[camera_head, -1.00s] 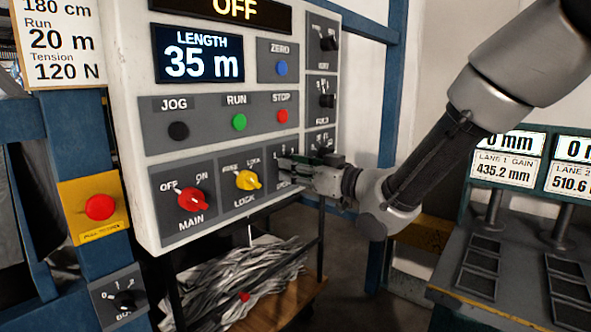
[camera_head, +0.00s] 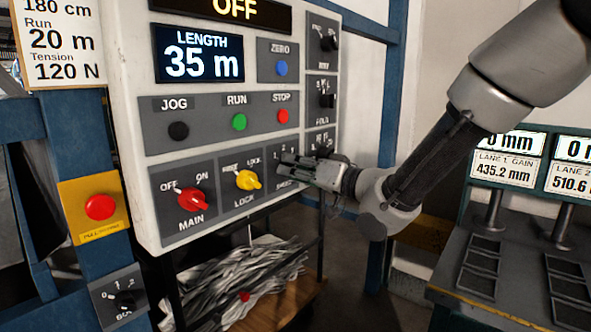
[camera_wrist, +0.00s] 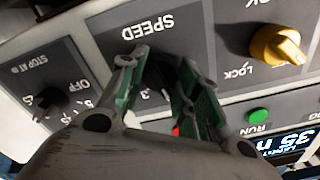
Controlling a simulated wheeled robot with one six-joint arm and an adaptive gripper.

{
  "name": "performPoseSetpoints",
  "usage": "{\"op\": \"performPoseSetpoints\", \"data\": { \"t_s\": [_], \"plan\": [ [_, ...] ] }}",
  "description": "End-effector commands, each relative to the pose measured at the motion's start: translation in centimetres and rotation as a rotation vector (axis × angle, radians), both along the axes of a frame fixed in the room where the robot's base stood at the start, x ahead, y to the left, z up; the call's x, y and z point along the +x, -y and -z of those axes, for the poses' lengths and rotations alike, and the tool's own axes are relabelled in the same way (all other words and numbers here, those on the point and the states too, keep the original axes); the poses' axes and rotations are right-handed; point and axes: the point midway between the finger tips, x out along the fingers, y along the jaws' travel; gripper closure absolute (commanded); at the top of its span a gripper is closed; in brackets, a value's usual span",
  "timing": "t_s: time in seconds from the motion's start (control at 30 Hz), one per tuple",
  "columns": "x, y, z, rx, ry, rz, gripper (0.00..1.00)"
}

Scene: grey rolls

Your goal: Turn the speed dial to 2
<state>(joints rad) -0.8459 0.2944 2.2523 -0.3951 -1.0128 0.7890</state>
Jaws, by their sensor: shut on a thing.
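The speed dial (camera_wrist: 160,76) is a dark knob on a grey plate marked SPEED (camera_wrist: 140,32), which appears upside down in the wrist view. My gripper (camera_wrist: 160,72) has its two green-padded fingers on either side of the dial and is shut on it. In the head view my gripper (camera_head: 286,167) reaches the speed plate (camera_head: 281,187) at the lower right of the white panel. The fingers cover most of the dial there. Its pointer and most of its scale marks are hidden, so I cannot tell its setting.
Left of the speed plate are the yellow LOCK knob (camera_head: 248,180) and the red MAIN knob (camera_head: 194,199). Above are the red STOP button (camera_head: 282,116) and green RUN button (camera_head: 239,121). More dark knobs (camera_head: 327,101) line the panel's right side. A red button (camera_head: 100,207) sits on a yellow plate.

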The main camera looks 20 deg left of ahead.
Motion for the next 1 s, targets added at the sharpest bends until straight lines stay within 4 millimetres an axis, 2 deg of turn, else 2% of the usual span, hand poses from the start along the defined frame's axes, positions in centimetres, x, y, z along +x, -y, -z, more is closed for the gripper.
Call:
{"op": "performPoseSetpoints", "data": {
  "t_s": [0.4, 0.93, 0.97, 1.0],
  "plan": [
    [0.02, 0.03, 0.04, 0.072, -0.176, 0.001, 0.91],
    [0.03, 0.05, 0.05, 0.081, -0.199, 0.002, 0.91],
    [0.03, 0.04, 0.06, 0.081, -0.199, 0.002, 0.64],
    [0.03, 0.05, 0.05, 0.081, -0.199, 0.002, 0.57]
  ]
}}
